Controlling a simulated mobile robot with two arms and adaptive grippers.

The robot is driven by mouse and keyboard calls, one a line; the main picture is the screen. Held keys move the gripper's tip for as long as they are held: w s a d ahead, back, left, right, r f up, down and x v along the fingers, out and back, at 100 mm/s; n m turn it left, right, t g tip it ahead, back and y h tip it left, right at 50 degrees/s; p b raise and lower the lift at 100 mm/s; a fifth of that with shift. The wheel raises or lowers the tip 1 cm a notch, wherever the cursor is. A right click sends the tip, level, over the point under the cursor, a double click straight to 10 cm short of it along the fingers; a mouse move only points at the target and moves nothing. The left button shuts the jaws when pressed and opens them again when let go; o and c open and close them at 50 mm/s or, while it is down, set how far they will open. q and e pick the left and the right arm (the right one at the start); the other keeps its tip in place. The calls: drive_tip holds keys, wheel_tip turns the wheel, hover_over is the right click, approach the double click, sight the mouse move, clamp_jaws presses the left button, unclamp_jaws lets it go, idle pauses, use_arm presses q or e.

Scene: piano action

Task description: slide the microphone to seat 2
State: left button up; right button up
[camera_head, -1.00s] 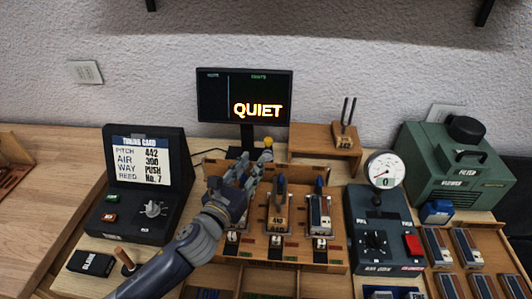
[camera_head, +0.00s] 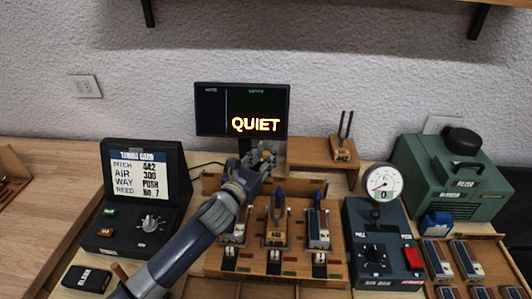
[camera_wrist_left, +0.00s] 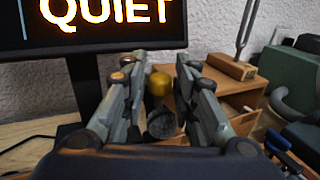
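The microphone appears to be the yellow-tipped piece with a dark ribbed body (camera_wrist_left: 161,122). Its yellow tip also shows in the head view (camera_head: 266,149), at the back of the wooden seat rack. My left gripper (camera_head: 257,158) is around it, with one finger on each side. In the left wrist view the fingers (camera_wrist_left: 157,85) are apart, and a narrow gap shows beside the yellow tip. Contact lower down is hidden. The rack (camera_head: 247,262) has three positions in a row; the left one is mostly covered by my gripper. My right gripper is out of view.
A fork block (camera_head: 276,235) and a reed block (camera_head: 319,232) stand in the middle and right rack positions. A screen (camera_head: 241,103) reading QUIET stands behind. A gauge box (camera_head: 375,262) is right of the rack, a tuning card console (camera_head: 135,215) left.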

use_arm(q)
drive_tip(key=shift+w+d, duration=0.2)
drive_tip(key=shift+w, duration=0.15)
clamp_jaws()
drive_tip(key=shift+d+f+b, duration=0.15)
drive_tip(key=shift+d+b, duration=0.2)
drive_tip(key=shift+d, duration=1.85)
drive_tip(key=shift+c, duration=0.7)
unclamp_jaws()
drive_tip(key=shift+f, duration=0.1)
drive_tip(key=shift+o, duration=0.7)
drive_tip(key=shift+s+a+r, duration=0.1)
drive_tip(key=shift+s+r, duration=0.05)
drive_tip(key=shift+r, duration=0.05)
drive_tip(key=v, duration=1.2)
